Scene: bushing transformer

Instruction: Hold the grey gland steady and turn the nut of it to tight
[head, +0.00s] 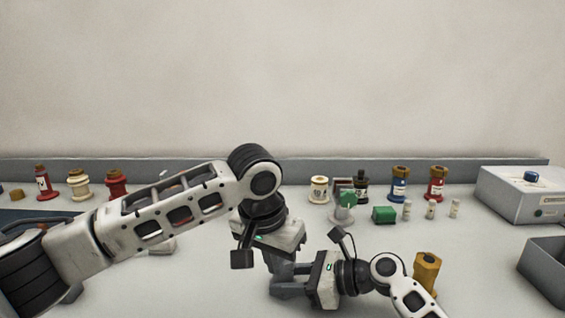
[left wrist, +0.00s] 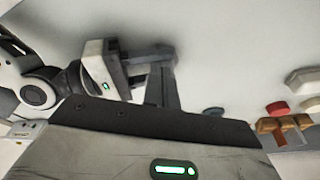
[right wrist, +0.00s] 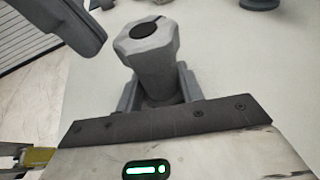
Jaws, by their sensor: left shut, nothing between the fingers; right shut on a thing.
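The grey gland (right wrist: 155,72) stands upright between the fingers of my right gripper (right wrist: 158,92), with its hex nut (right wrist: 147,42) on top. The right gripper is shut on the body below the nut; in the head view it comes in low from the right (head: 288,287). My left gripper (head: 284,264) points down close by, and its shut, empty fingers also show in the left wrist view (left wrist: 164,88). In the right wrist view a grey part at upper left, likely my left gripper, is apart from the nut. The gland is mostly hidden in the head and left wrist views.
A yellow hex-topped fitting (head: 427,272) stands right of my right wrist. Several coloured bushings, a green block (head: 384,214) and small white cylinders stand along the back. A grey control box (head: 522,195) and open bin (head: 548,262) are at right.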

